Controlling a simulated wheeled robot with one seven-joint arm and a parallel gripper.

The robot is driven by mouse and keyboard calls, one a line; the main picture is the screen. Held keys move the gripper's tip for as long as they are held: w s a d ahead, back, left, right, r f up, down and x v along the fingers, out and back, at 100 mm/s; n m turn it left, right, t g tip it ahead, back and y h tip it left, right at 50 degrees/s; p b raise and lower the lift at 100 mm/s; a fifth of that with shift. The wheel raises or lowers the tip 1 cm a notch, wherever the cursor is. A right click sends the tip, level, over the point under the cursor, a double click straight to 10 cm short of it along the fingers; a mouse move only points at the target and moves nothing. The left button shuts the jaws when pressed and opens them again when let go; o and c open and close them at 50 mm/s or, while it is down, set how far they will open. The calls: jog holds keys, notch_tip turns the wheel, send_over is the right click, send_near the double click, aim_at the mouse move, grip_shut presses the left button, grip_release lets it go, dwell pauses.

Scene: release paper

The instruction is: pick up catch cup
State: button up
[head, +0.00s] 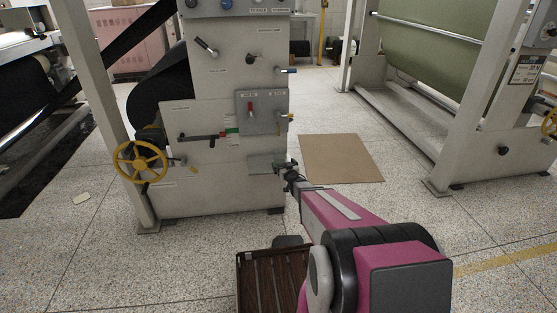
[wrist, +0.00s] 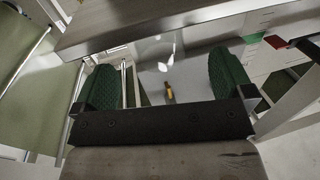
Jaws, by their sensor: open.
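I cannot make out the catch cup for certain in either view. My gripper (head: 284,168) is at the lower right front of the grey machine (head: 215,185), close to a small grey ledge or box (head: 262,165) on its face. In the wrist view my gripper (wrist: 168,74) is open, with its two green fingers wide apart. Between the fingers show a grey surface with bright white spots and a small orange-brown piece (wrist: 169,92). I cannot tell what these are. A grey metal edge (wrist: 150,22) crosses above the fingertips.
A yellow handwheel (head: 139,162) and several levers stick out from the machine. A brown sheet (head: 341,158) lies on the speckled floor to its right. A large roller frame (head: 440,150) stands at the right. A dark slatted crate (head: 272,285) is in front.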

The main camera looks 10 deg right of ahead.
aim_at(281, 159)
jog(key=w, duration=0.5)
jog(key=w+a, duration=0.1)
jog(key=w, duration=0.1)
jog(key=shift+w+a+r, duration=0.1)
jog(key=shift+w, duration=0.2)
jog(key=c, duration=1.1)
jog(key=shift+r, duration=0.1)
